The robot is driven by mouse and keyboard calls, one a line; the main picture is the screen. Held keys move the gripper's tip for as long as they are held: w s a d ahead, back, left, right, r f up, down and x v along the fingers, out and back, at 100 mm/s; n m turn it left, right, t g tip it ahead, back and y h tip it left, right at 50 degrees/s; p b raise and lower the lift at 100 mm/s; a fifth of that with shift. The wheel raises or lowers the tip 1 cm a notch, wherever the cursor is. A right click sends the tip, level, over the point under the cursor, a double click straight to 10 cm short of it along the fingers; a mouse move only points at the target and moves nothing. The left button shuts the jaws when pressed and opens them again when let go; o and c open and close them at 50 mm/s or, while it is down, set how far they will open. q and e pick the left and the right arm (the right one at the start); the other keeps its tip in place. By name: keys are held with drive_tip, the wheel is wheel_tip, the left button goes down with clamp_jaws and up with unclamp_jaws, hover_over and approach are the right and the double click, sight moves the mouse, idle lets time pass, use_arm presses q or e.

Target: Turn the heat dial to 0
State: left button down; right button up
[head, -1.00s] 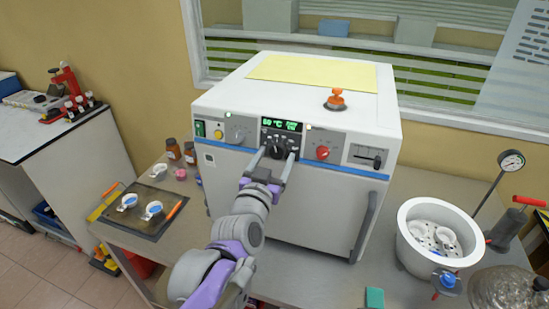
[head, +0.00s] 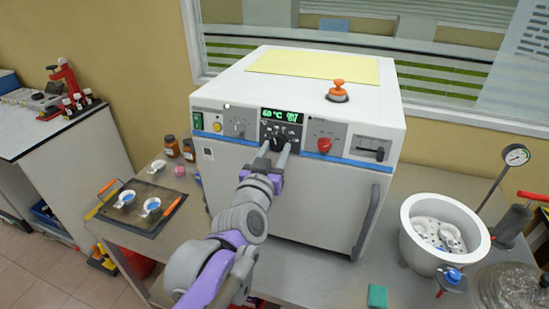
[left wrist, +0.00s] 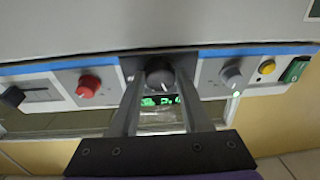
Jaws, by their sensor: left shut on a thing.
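The oven-like unit (head: 310,200) stands on the bench with a control strip along its front top edge. A black dial (head: 277,141) sits just below a lit green display (head: 282,116), which seems to read 60 °C. My left gripper (head: 273,151) reaches up to this dial, with one finger on each side of it. The gripper is shut on the dial. My right gripper is not in view.
A red knob (head: 324,145) is right of the dial and a grey knob (head: 239,128) left of it. A slider (head: 371,150) and door handle (head: 366,222) are further right. A white pot (head: 410,240) stands at the right, a dark tray (head: 145,222) at the left.

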use_arm(q)
drive_tip(key=n+b, duration=0.3)
drive_tip(key=shift+s+d+f+y, duration=0.1)
drive_tip(key=shift+d+f+y, duration=0.05)
drive_tip(key=shift+y, duration=0.25)
drive_tip(key=shift+n, duration=0.6)
drive_tip(key=n, duration=0.1)
drive_tip(key=n+y+b, duration=0.1)
drive_tip(key=n, duration=0.1)
drive_tip(key=shift+r, duration=0.25)
drive_tip(key=shift+d+r+n+g+y, duration=0.1)
drive_tip(key=shift+n+g+y, duration=0.15)
drive_tip(key=shift+n, duration=0.95)
drive_tip(key=shift+d+r+n+g+y, duration=0.15)
drive_tip(key=shift+n+g, duration=0.2)
drive_tip(key=shift+n, duration=0.85)
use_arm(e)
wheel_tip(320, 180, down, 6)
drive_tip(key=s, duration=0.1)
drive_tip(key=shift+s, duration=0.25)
use_arm(q)
drive_tip(key=shift+a+f, duration=0.1)
drive_tip(key=shift+c, duration=1.8)
unclamp_jaws()
